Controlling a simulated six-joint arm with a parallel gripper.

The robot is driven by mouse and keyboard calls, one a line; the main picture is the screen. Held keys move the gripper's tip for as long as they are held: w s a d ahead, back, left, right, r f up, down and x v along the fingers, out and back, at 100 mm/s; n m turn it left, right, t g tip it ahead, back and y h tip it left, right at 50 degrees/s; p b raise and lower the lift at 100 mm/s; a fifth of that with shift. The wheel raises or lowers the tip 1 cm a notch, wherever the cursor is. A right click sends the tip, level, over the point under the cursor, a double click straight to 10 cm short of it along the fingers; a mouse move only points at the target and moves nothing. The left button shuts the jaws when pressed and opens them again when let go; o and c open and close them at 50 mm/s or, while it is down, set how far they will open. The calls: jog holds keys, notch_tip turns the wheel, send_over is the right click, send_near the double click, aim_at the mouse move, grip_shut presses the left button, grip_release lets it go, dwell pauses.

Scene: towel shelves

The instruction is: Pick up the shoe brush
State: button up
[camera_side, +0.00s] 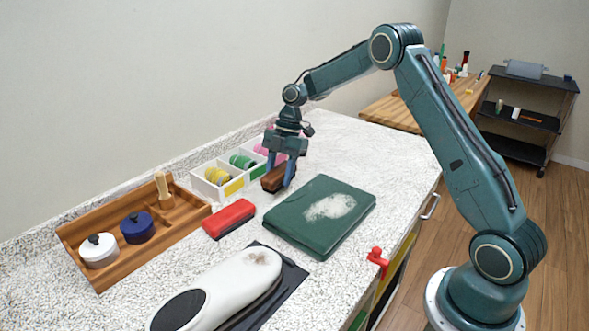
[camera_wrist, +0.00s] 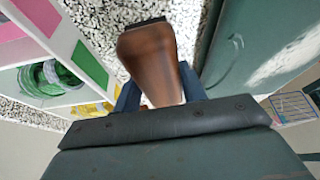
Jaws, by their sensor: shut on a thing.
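The shoe brush (camera_side: 274,179) has a brown wooden body and sits between the fingers of my gripper (camera_side: 279,176), beside the white divided box. My gripper points down and is shut on it. In the wrist view the brown wooden brush (camera_wrist: 151,62) extends away from my gripper (camera_wrist: 160,98), with a dark edge at its far end. The fingers hide part of its sides. I cannot tell whether the brush touches the counter.
The white box (camera_side: 238,188) holds yellow, green and pink rolls. A red block (camera_side: 229,218), a wooden tray (camera_side: 95,268) with two lidded tins, and a white shoe (camera_side: 235,283) on a dark mat are nearby.

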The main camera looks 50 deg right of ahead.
aim_at(277, 172)
notch_tip(277, 172, up, 8)
jog(key=shift+r, duration=0.1)
dwell(0.4)
jog(key=o, duration=0.5)
jog(key=shift+c, duration=0.2)
jog(key=c, duration=0.3)
jog(key=shift+s+a+n, duration=0.1)
jog(key=shift+a+n, duration=0.2)
jog(key=shift+a, duration=0.2)
jog(key=shift+c, duration=0.2)
jog(key=s+a+n+g+h, duration=0.1)
jog(key=s+a+n+g, duration=0.1)
jog(key=s+a+n, duration=0.5)
jog(key=s+a+r+n+g+h, duration=0.1)
jog(key=s+a+n+g+h, duration=0.1)
jog(key=s+a+n, duration=0.6)
jog(key=a+n, duration=0.1)
jog(key=a, duration=0.3)
jog(key=shift+a+r+n, duration=0.15)
jog(key=shift+a+n, duration=0.05)
jog(key=shift+n, duration=0.2)
